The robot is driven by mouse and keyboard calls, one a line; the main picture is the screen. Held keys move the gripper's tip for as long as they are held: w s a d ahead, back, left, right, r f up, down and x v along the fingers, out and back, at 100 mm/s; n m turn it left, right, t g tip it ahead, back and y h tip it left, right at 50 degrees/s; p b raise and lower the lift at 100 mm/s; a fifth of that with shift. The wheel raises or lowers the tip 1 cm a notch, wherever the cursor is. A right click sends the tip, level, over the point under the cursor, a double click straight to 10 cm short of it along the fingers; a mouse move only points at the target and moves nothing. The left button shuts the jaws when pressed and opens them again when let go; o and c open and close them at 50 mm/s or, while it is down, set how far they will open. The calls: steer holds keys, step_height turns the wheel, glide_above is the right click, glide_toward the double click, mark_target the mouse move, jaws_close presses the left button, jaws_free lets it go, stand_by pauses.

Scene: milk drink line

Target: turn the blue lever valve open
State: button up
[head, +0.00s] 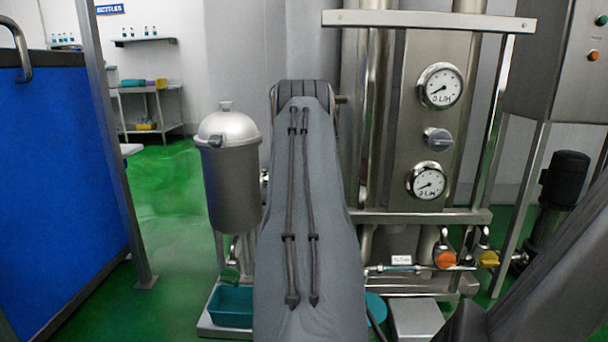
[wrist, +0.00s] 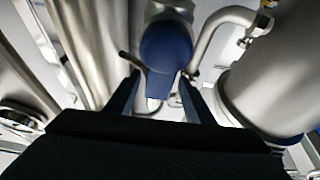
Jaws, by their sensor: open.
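The blue lever valve (wrist: 166,46) shows in the wrist view as a rounded blue handle at upper centre, beneath a pale metal fitting. My gripper (wrist: 160,77) is open, with one dark blue finger on each side of the lower part of the handle. The fingertips are close to the handle; I cannot tell whether either touches it. In the head view my own arm covers the middle of the picture, and the blue lever and my gripper are hidden there.
In the wrist view a curved pipe (wrist: 213,35) and a large metal cylinder (wrist: 270,85) stand close on the right. The head view shows a steel vessel (head: 232,185), orange (head: 445,259) and yellow (head: 489,259) valve handles, and a teal bin (head: 230,306).

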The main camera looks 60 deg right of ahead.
steer(key=p+v, duration=0.1)
steer(key=v, duration=0.6)
stand_by(0.4)
